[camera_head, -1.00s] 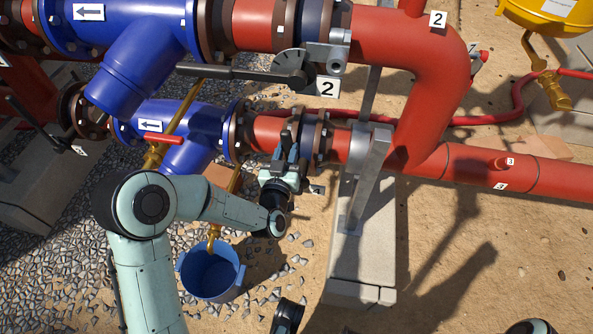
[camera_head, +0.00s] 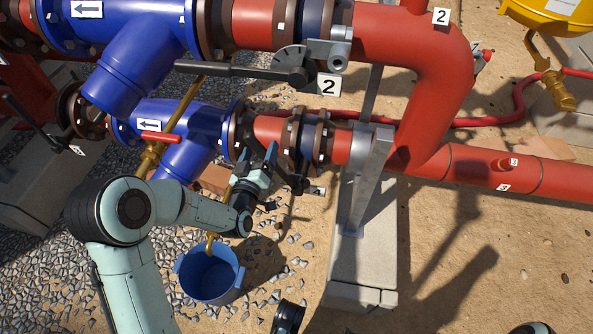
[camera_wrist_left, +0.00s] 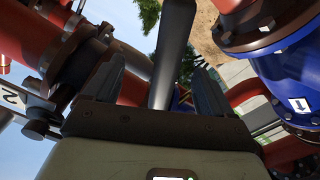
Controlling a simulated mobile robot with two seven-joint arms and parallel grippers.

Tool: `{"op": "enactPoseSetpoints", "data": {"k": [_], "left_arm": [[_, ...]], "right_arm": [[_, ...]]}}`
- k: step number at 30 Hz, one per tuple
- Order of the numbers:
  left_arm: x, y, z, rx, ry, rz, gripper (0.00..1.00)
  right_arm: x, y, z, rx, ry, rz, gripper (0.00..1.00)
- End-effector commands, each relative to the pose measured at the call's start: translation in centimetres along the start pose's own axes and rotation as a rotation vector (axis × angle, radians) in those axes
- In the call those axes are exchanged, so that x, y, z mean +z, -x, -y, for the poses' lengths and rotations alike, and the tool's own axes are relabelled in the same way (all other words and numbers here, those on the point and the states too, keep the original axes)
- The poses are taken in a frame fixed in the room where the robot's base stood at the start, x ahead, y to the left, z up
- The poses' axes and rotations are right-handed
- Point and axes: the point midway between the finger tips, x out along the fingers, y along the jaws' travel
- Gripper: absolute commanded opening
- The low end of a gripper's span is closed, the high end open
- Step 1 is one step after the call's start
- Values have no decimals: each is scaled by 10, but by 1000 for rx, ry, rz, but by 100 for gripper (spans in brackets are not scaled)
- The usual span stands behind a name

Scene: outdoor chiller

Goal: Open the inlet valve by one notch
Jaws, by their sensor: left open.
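The upper blue-and-red line has a valve with a dark lever (camera_head: 235,70) pointing left from a notched plate (camera_head: 290,65), beside a tag marked 2. The lower line has another valve (camera_head: 308,135) with dark handle parts below it. No label names the inlet valve. My left gripper (camera_head: 262,165) is open, below the upper lever and left of the lower valve, with fingers pointing up. In the left wrist view a dark bar (camera_wrist_left: 172,50) shows between the fingertips (camera_wrist_left: 158,75); I cannot tell which lever it is or whether they touch. My right gripper is not in view.
A red-handled brass tap (camera_head: 152,150) is at left. A grey bracket (camera_head: 370,165) on a concrete block (camera_head: 360,265) supports the pipes. Red pipes (camera_head: 520,175) run to the right. A yellow vessel (camera_head: 550,15) is at top right.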

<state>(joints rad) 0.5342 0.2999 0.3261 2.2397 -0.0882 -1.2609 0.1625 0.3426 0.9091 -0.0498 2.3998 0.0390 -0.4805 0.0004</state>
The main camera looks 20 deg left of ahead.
Motion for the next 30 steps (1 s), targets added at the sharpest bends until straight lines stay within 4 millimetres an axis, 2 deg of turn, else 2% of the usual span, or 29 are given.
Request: {"op": "enactPoseSetpoints", "data": {"k": [5,19,30], "left_arm": [[0,10,0,0,0,2,84],[0,65,0,1,0,0,84],[0,70,0,0,0,0,84]], "right_arm": [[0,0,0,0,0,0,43],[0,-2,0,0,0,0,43],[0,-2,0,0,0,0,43]]}}
